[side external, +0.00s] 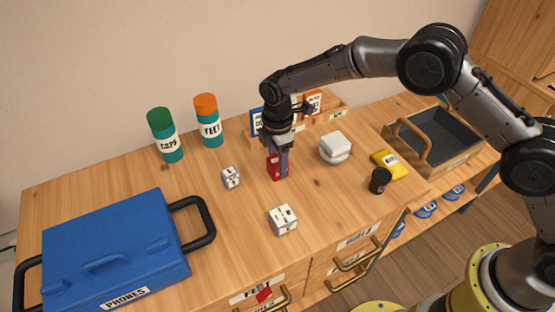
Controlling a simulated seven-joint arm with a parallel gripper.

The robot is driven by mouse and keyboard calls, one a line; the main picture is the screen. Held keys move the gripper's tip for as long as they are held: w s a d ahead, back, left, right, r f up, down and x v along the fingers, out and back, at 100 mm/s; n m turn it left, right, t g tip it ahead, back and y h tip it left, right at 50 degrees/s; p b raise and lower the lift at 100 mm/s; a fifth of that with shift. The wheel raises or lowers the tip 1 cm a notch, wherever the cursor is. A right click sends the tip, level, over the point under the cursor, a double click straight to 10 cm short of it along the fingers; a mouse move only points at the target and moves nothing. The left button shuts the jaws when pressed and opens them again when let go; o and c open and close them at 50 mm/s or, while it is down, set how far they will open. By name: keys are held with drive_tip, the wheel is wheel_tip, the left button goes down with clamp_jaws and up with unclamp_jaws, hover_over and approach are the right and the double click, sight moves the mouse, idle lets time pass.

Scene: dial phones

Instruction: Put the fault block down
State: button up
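A red block (273,169) with a small pale mark is at my gripper (279,163), near the middle of the wooden table (330,205). It looks like the fault block, but I cannot read any wording on it. My gripper points down and appears shut on the block, with one finger across its right side, hiding part of it. The block is upright. Its lower end is at or just above the table top; I cannot tell whether it touches.
Two white blocks with dark marks (231,177) (284,220) lie nearby. A white rounded object (335,148), yellow box (389,165) and black cylinder (380,181) stand right. A blue case (115,250) fills the left; two bottles (165,135) (209,121) stand behind.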

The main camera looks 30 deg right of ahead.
drive_tip(key=o, duration=0.4)
wheel_tip(320, 180, up, 12)
drive_tip(key=shift+r, duration=0.2)
idle(0.4)
drive_tip(key=shift+r, duration=0.1)
drive_tip(key=s+d+r+m+t, duration=0.3)
drive_tip(key=s+d+r+m, duration=0.5)
drive_tip(key=s+d+r, duration=0.55)
drive_tip(key=s+d+m+t, duration=0.1)
drive_tip(key=s+d+m, duration=0.2)
drive_tip(key=s, duration=0.3)
drive_tip(key=s+d+f+m, duration=0.1)
drive_tip(key=s+d+m, duration=0.2)
drive_tip(key=s, duration=0.4)
drive_tip(key=s+d+m+t, duration=0.1)
drive_tip(key=s+d+m, duration=0.3)
drive_tip(key=s, duration=0.3)
drive_tip(key=shift+d+f+t, duration=0.25)
drive_tip(key=shift+f+t, duration=0.05)
drive_tip(key=shift+f, duration=0.1)
